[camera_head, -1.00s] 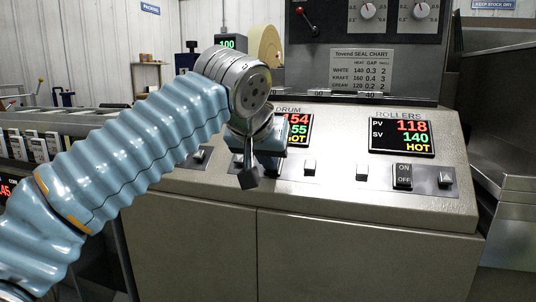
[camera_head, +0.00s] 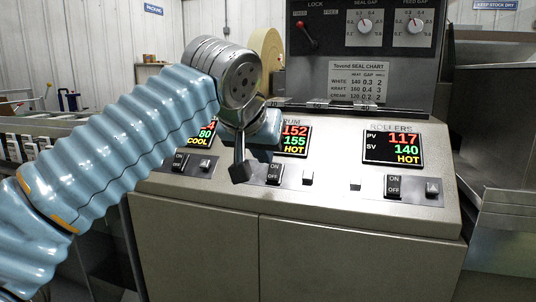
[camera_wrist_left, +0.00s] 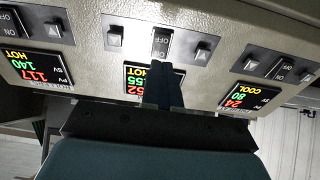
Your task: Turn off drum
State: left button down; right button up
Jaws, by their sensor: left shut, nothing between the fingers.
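The drum display (camera_head: 296,140) reads 152 over 155 HOT on the sloped panel, its left edge partly hidden by my arm. The drum ON/OFF rocker switch (camera_head: 274,173) sits below it. It also shows in the left wrist view (camera_wrist_left: 161,42). My left gripper (camera_head: 240,172) is shut and empty, pointing down just left of that switch in the head view. In the left wrist view the shut fingers (camera_wrist_left: 165,80) lie across the drum display, their tips near the switch. I cannot tell whether they touch it, or which way the rocker is set. My right gripper is not seen.
The rollers display (camera_head: 393,147) and its switch (camera_head: 393,186) are to the right. A display reading COOL (camera_head: 202,136) and its switch (camera_head: 180,162) are to the left. Small square buttons stand beside the switches. A seal chart (camera_head: 358,82) stands behind.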

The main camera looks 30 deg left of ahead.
pick_arm(q)
jog(key=p+v, duration=0.1)
jog(key=v, duration=0.6)
jog(key=shift+s, duration=0.55)
